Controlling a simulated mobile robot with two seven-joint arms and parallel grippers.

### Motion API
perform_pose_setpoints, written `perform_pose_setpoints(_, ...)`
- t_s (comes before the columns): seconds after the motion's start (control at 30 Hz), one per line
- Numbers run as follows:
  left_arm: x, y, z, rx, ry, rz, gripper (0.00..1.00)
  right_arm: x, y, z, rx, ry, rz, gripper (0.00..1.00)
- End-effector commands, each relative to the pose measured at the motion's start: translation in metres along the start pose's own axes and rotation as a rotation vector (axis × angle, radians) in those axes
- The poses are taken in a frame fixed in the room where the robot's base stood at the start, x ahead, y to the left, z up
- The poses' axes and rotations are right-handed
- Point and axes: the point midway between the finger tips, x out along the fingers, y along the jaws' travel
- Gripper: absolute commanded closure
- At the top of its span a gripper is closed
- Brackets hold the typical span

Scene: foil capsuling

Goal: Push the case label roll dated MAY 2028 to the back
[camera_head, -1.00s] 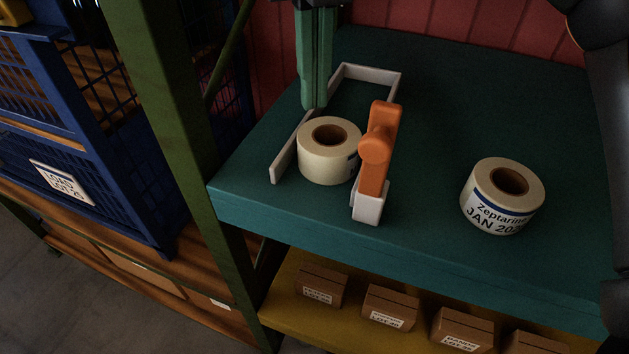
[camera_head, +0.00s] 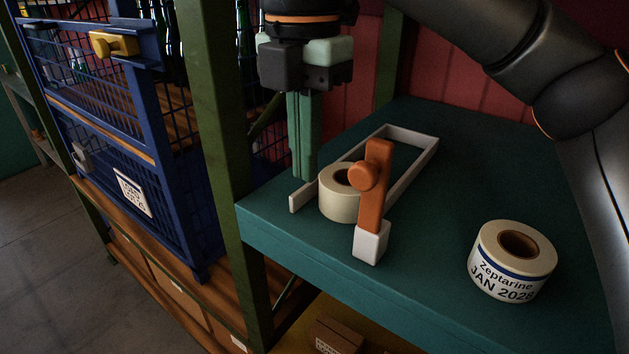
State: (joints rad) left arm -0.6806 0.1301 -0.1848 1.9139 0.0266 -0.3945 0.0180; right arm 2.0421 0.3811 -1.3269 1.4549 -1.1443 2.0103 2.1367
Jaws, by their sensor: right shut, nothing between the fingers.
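A cream label roll (camera_head: 338,204) with a brown core stands on the teal shelf, inside a pale U-shaped guide (camera_head: 422,160) near its front end. An orange upright piece (camera_head: 372,200) on a white foot partly covers this roll, and I cannot read its date. A second cream roll (camera_head: 511,262), printed "Zeptarine JAN 2028", stands outside the guide at the right. My right gripper (camera_head: 304,178) points down with its green fingers shut and empty, just left of the roll in the guide. Whether it touches the roll or rail is unclear. My left gripper is not in view.
The teal shelf (camera_head: 455,170) is bare between the guide and the JAN 2028 roll. A green post (camera_head: 222,170) and a blue mesh crate (camera_head: 140,190) stand at the left. A red wall closes the back. A brown box (camera_head: 335,337) sits on the shelf below.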

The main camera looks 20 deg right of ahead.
Motion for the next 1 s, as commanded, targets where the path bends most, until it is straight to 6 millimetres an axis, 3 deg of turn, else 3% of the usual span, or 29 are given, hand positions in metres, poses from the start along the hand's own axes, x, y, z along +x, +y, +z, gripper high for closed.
perform_pose_setpoints(0.2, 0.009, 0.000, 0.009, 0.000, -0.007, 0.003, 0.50, 0.046, -0.001, 0.000, -0.005, 0.005, -0.004, 1.00)
perform_pose_setpoints(0.43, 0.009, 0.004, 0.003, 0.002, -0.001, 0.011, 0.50, 0.091, -0.001, 0.000, -0.004, 0.002, -0.003, 1.00)
perform_pose_setpoints(0.7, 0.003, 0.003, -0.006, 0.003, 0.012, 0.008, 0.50, 0.090, 0.000, 0.035, 0.001, 0.001, 0.000, 1.00)
perform_pose_setpoints(1.0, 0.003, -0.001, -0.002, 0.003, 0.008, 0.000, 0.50, 0.091, 0.000, 0.040, -0.003, 0.000, 0.000, 1.00)
